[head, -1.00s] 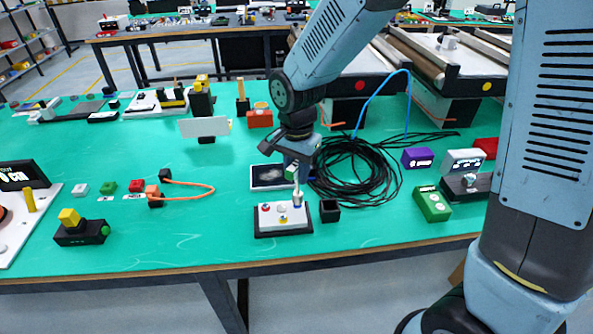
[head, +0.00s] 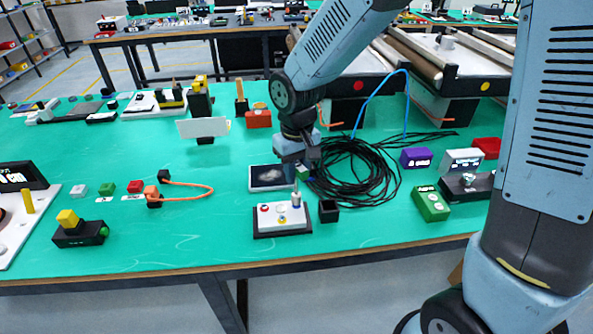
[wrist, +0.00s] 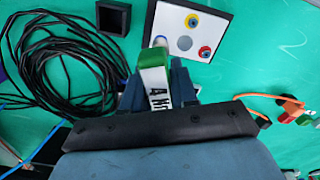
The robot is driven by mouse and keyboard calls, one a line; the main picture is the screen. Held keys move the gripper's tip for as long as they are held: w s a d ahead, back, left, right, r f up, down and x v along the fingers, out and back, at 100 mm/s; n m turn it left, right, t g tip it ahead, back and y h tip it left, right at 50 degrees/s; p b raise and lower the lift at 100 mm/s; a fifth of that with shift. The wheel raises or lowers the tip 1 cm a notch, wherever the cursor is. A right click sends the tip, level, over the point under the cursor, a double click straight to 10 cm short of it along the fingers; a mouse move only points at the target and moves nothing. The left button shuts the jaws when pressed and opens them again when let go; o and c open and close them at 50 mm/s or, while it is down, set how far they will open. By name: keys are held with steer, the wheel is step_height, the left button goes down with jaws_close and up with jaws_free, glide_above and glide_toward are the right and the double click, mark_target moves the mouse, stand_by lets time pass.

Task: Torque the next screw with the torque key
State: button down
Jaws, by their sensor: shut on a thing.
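The white screw plate (head: 270,222) on its black base lies near the table's front edge. It has a red-ringed screw (wrist: 205,51), a yellow-ringed screw (wrist: 193,20) and a pale grey disc (wrist: 184,43). My gripper (head: 303,170) hangs over the plate's far right side. It is shut on the torque key (wrist: 153,80), which has a green and white body and dark lettering. The key's pale tip end (wrist: 160,41) points toward the plate. A grey upright cylinder (head: 296,199) stands at the plate's right side. I cannot tell whether the key touches it.
A small open black box (head: 328,211) stands right of the plate. A coil of black cable (head: 360,180) lies behind it. A flat screen-like panel (head: 270,178) lies behind the plate. An orange cable (head: 195,185) lies to the left. The table between that cable and the plate is clear.

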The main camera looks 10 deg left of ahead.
steer(key=n, duration=0.6)
steer(key=shift+n, duration=0.4)
steer(key=shift+f, duration=0.65)
stand_by(0.7)
steer(key=m, duration=1.1)
steer(key=shift+a+m, duration=0.1)
steer(key=shift+m, duration=0.3)
steer(key=m, duration=1.1)
steer(key=shift+a, duration=0.1)
steer(key=shift+r, duration=0.1)
steer(key=shift+r, duration=0.55)
